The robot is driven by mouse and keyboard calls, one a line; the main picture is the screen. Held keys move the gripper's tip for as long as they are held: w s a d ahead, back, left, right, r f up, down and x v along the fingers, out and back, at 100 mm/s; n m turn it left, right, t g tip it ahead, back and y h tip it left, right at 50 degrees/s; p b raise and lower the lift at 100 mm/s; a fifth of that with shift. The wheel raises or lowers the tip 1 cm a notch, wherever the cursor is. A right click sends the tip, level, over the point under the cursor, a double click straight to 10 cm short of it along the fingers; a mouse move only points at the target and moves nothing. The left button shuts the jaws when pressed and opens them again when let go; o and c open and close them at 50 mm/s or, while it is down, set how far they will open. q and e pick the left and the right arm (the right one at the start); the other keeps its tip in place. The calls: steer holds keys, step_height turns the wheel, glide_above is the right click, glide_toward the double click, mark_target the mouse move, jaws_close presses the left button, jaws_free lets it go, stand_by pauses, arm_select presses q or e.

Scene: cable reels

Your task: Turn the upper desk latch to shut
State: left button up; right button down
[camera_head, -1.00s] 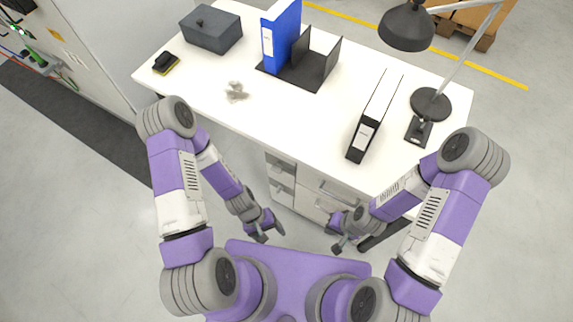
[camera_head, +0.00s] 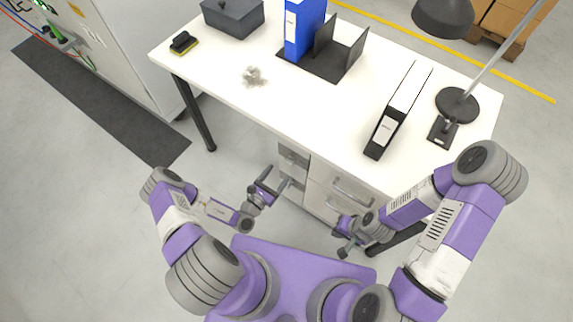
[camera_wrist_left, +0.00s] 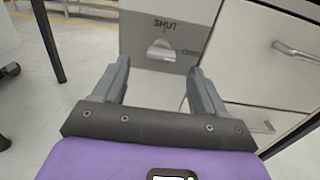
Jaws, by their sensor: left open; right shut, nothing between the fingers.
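The desk's narrow grey cabinet front holds two latch panels, an upper one (camera_head: 293,154) and a lower one below it. My left gripper (camera_head: 276,181) is open and empty in front of these panels, apart from them as far as I can tell. In the left wrist view, a grey panel marked SHUT with a silver rounded latch piece (camera_wrist_left: 161,51) lies ahead between the open fingers (camera_wrist_left: 159,75). I cannot tell which way the latch is turned. My right gripper (camera_head: 346,248) is shut and empty, low by the right drawers.
Drawers with bar handles (camera_head: 352,188) are right of the latch panels. The white desktop (camera_head: 320,115) above carries a blue binder (camera_head: 303,28), a black-and-white binder (camera_head: 398,112) and a lamp (camera_head: 457,104).

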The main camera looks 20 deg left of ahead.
mark_target(287, 163)
arm_select(q)
steer(key=b+x, duration=0.1)
steer(key=x, duration=0.5)
steer(key=shift+w+d+b, duration=0.1)
steer(key=shift+d+b, duration=0.1)
steer(key=shift+b, duration=0.15)
steer(key=shift+c, duration=0.2)
steer(key=c, duration=1)
